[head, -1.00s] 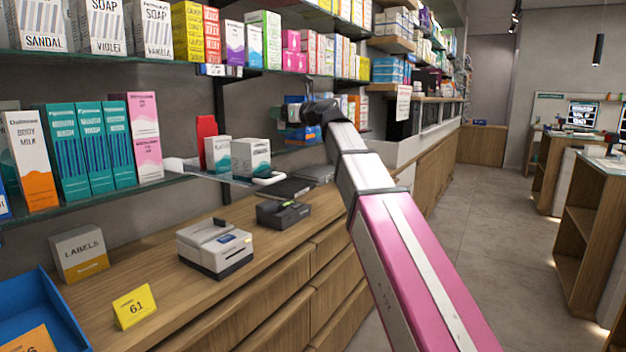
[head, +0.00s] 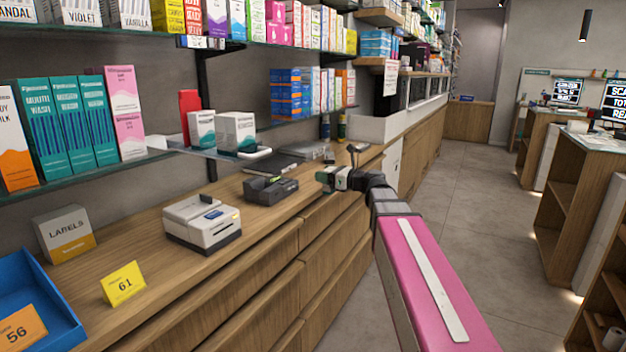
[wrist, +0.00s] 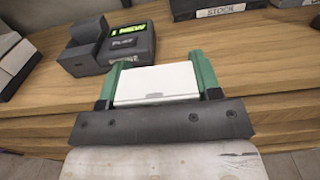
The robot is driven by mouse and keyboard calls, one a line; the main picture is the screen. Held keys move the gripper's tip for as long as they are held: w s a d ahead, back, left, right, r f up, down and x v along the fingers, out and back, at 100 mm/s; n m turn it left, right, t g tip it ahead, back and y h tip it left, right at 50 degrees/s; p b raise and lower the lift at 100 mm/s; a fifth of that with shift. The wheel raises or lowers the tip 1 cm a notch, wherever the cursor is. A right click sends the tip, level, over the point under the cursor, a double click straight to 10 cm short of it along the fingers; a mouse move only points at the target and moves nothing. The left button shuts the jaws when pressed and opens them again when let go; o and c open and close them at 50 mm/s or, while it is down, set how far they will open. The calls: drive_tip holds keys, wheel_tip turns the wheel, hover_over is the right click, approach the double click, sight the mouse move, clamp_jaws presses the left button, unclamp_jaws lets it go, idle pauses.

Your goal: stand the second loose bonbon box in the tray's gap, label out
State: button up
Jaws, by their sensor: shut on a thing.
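My gripper (head: 330,179) is at the front edge of the wooden counter, in the middle of the head view. In the wrist view my gripper (wrist: 160,77) has its green fingers shut on both ends of a plain white box (wrist: 157,83). I see only a blank face of this box, so its label side is hidden. In the head view the box (head: 342,179) is small and partly covered by the fingers. Two white and teal boxes (head: 237,130) stand on the glass shelf at left. I cannot make out a tray's gap.
A dark card terminal (head: 270,189) and a white printer (head: 202,223) stand on the counter. A blue tray (head: 62,305) is at lower left, with a labels box (head: 64,233) and a yellow card (head: 124,284) near it. The floor aisle (head: 470,230) at right is clear.

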drive_tip(key=s+d+f, duration=0.5)
drive_tip(key=d+f, duration=0.2)
drive_tip(key=f, duration=0.2)
drive_tip(key=s+d+f+m+t, duration=0.1)
drive_tip(key=s+d+f, duration=0.5)
drive_tip(key=f, duration=0.3)
drive_tip(key=shift+d+h, duration=0.4)
drive_tip(key=shift+d, duration=0.4)
drive_tip(key=shift+s+f, duration=0.1)
